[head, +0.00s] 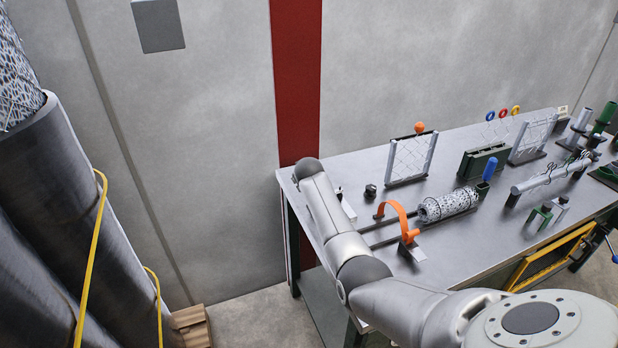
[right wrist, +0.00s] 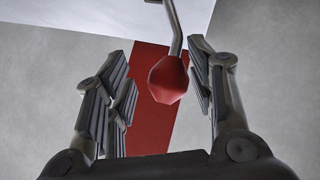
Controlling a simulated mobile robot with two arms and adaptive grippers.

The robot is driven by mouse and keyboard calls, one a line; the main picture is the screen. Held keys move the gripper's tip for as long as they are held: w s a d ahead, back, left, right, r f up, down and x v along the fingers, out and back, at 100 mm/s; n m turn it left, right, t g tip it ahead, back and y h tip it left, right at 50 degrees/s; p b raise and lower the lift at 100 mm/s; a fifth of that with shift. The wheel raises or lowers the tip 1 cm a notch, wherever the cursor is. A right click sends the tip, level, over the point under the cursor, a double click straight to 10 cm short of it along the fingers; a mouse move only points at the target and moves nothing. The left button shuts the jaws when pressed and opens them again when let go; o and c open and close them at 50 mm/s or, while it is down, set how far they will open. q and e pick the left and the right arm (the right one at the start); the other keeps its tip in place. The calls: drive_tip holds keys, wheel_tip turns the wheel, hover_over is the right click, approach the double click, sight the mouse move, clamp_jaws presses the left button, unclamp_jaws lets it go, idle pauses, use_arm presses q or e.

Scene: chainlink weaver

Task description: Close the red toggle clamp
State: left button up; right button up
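The red toggle clamp shows in the right wrist view as a faceted red knob (right wrist: 168,80) on a bent grey metal lever that rises to the top of the picture. My right gripper (right wrist: 160,85) is open, with a finger on each side of the knob. The knob looks closer to the right finger, and there is a visible gap on both sides. The clamp's base is out of this view. In the head view my right arm reaches over the table's left end. Its gripper and the red knob cannot be made out there. My left gripper is in neither view.
The grey workbench (head: 470,240) carries an orange arched part (head: 396,213), a mesh roll (head: 447,205), mesh frames (head: 411,158) and a metal tube fixture (head: 550,176). A small black knob (head: 370,190) stands near my arm. Large dark cylinders (head: 60,190) stand at left.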

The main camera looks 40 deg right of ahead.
drive_tip(key=shift+a, duration=0.1)
drive_tip(key=shift+s+a+r, duration=0.3)
drive_tip(key=shift+s+r, duration=0.05)
drive_tip(key=shift+r, duration=0.05)
drive_tip(key=v, duration=1)
drive_tip(key=shift+s+r, duration=0.2)
drive_tip(key=shift+s, duration=0.1)
